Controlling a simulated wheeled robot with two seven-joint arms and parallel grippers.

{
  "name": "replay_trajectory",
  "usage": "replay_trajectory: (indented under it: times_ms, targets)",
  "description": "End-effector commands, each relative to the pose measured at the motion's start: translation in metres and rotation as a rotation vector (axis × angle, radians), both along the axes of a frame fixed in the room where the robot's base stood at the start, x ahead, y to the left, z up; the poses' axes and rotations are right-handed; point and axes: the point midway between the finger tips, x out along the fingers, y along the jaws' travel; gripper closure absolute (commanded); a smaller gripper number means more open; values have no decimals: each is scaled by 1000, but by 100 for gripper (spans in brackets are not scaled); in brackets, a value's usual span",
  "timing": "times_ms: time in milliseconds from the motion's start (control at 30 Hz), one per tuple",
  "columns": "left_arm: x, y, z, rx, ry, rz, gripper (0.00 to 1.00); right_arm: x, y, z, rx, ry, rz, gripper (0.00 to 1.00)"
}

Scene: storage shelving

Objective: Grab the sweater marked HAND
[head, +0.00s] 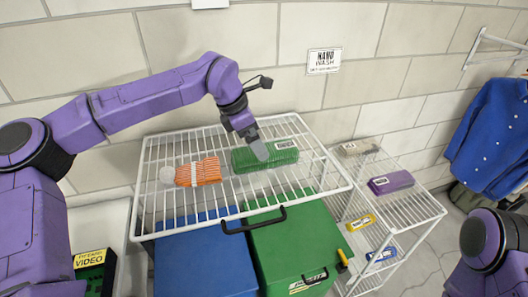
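A green folded bundle (281,157) with a small white label lies on the white wire shelf (330,180); it may be the sweater, but its label is too small to read. My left gripper (259,152) comes down over the bundle, with its grey fingertip in front of the green fabric. I cannot tell whether it touches the bundle or whether the fingers are apart.
An orange-striped bundle (207,172) lies left on the same shelf. Blue (205,265) and green (290,250) bins stand below. A lower right rack holds a purple item (390,182) and other labelled items. Blue clothing (497,125) hangs at right.

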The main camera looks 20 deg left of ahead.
Motion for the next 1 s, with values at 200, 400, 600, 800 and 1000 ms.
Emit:
replay_trajectory:
  times_ms: [200, 400, 600, 800, 1000]
  targets:
    - [13, -14, -36, 2, 12, 0, 0, 1, 0, 22, 0, -2, 0, 57]
    - [15, -16, -43, 2, 8, 0, 0, 1, 0, 21, 0, -2, 0, 57]
    - [15, -16, -43, 2, 8, 0, 42, 1, 0, 21, 0, -2, 0, 57]
    - [15, -16, -43, 3, 7, -1, 71, 1, 0, 21, 0, -2, 0, 57]
    - [15, -15, -41, 3, 8, 0, 71, 1, 0, 20, 0, -2, 0, 57]
